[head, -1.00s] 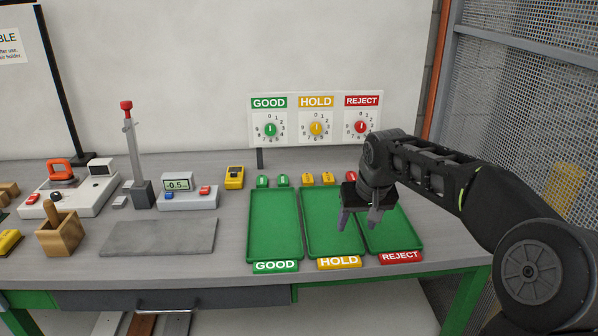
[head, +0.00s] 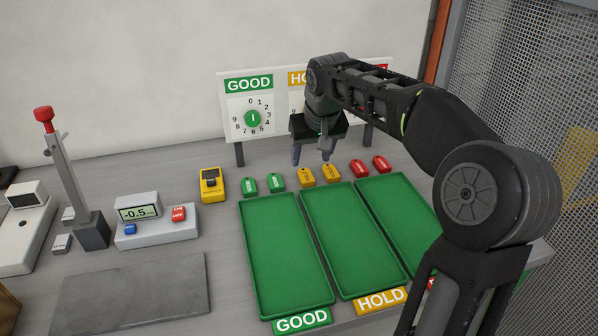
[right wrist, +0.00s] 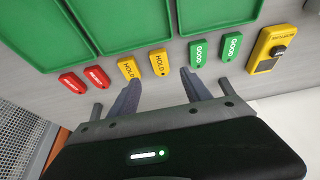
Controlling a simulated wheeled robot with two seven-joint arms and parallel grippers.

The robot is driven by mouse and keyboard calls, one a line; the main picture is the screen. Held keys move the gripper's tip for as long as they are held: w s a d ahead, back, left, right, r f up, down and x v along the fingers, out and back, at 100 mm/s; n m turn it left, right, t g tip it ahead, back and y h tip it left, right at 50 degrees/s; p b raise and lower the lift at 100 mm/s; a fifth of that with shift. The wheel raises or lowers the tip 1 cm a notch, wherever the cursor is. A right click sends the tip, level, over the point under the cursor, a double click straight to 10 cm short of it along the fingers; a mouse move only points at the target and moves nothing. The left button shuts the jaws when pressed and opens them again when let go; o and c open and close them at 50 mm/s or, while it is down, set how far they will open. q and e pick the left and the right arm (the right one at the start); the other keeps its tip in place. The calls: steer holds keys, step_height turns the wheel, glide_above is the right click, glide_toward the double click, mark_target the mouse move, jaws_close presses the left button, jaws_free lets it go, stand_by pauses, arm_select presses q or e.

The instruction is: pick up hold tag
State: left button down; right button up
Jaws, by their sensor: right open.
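Two yellow hold tags lie on the bench behind the trays, the left one (head: 306,177) and the right one (head: 331,173) in the head view. My right gripper (head: 311,159) is open and empty, just behind and apparently above them, fingers pointing down. In the right wrist view the hold tag nearer the good tags (right wrist: 159,62) lies ahead of the gap between the fingertips (right wrist: 161,78). The other hold tag (right wrist: 129,68) is just beyond the left finger there. My left gripper is not in view.
Green good tags (head: 276,181) lie left of the hold tags, red tags (head: 360,168) right. Green trays (head: 288,262) stand in front. A dial board (head: 252,112) stands behind, partly hidden by my right arm. A yellow meter (head: 212,184) sits farther left.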

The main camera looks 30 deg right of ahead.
mark_target(306, 175)
steer(key=shift+x, duration=1.25)
steer(key=x, duration=0.5)
steer(key=shift+w+f+p, duration=0.1)
steer(key=shift+f+p, duration=0.05)
steer(key=shift+p, duration=0.2)
steer(key=shift+c, duration=0.2)
jaws_close()
